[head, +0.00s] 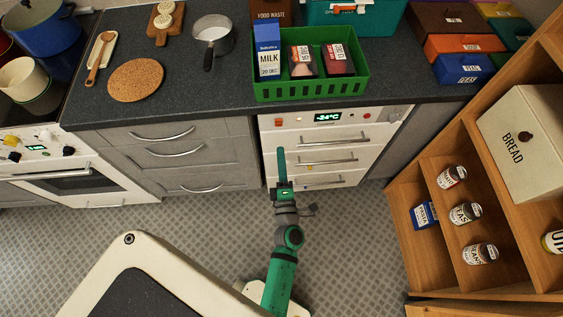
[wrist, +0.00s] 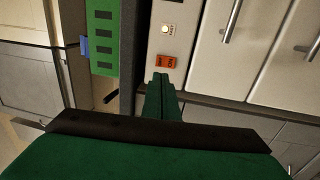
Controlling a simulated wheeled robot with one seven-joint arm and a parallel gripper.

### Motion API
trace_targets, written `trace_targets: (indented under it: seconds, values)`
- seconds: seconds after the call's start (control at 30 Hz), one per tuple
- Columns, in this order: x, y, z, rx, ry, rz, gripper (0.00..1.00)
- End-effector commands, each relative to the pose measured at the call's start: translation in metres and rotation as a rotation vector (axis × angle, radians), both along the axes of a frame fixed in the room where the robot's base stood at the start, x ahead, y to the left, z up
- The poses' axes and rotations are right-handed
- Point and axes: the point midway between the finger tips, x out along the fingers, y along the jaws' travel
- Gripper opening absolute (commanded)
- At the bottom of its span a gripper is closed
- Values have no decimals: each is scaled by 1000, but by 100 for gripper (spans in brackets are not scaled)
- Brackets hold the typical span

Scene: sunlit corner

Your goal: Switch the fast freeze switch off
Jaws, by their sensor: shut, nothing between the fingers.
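The freezer (head: 326,139) is a white front of drawers under the counter, with a control strip along its top and a display reading about -24°C. In the wrist view an orange-red rocker switch (wrist: 166,62) sits on this strip; its small lettering is too blurred to read. A small round light (wrist: 165,28) glows beside it. The switch shows small at the strip's left end in the head view (head: 278,123). My gripper (head: 281,150) is shut and empty. In the wrist view its fingertips (wrist: 160,77) are just below the switch; I cannot tell whether they touch it.
A green crate (head: 311,91) with cartons stands on the counter (head: 225,93) above the freezer. Grey drawers (head: 184,158) lie left of the freezer. A wooden shelf with cans and a bread box (head: 525,140) stands at right. The tiled floor in front is open.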

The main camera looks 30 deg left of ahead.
Motion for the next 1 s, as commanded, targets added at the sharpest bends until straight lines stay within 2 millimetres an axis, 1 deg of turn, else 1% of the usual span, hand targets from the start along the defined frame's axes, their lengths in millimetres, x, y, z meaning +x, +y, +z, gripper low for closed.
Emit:
trace_targets:
  seconds: [0.03,0.2,0.43,0.63,1.0]
  values:
    - [9,7,2,0,-4,3,0]
    - [34,26,6,1,-3,3,0]
    - [61,45,10,-1,-3,1,0]
    - [72,53,12,0,-1,1,0]
    - [73,54,11,0,0,1,0]
